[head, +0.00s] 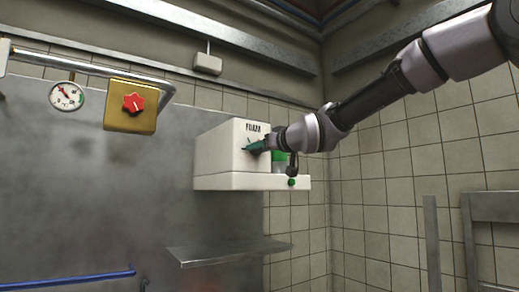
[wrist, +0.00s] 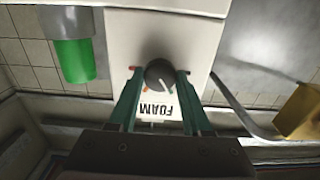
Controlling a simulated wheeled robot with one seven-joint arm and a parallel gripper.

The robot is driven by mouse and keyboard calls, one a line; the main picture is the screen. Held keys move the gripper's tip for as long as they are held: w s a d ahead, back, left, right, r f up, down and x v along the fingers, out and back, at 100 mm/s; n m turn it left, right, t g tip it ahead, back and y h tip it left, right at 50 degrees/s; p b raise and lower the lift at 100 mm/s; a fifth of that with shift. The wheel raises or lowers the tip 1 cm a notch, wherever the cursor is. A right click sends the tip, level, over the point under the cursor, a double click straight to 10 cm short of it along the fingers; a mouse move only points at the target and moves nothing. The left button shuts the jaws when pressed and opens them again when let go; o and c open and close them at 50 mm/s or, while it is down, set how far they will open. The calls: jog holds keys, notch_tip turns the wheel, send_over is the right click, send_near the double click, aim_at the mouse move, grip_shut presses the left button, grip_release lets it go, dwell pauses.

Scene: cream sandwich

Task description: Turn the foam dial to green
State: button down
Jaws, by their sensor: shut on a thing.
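The foam dial (wrist: 158,73) is a dark round knob with a white pointer line, on a white box (head: 222,155) labelled FOAM on the wall. In the wrist view the label is upside down and the pointer slants toward the lower right. Small coloured marks sit around the dial, an orange one at its lower left and a greenish one near the pointer's end; exact alignment is hard to tell. My gripper (wrist: 159,78) has its green fingers on both sides of the dial, shut on it. In the head view my gripper hides the dial.
A green button (head: 291,182) is on the box's lower ledge. A gold box with a red knob (head: 133,103) and a gauge (head: 66,96) are left. A metal shelf (head: 228,250) is below.

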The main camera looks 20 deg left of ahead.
jog(key=shift+f+m, duration=0.1)
jog(key=shift+m, duration=0.3)
jog(key=shift+c, duration=1.7)
grip_release()
jog(key=v, duration=1.1)
jog(key=shift+w, duration=0.1)
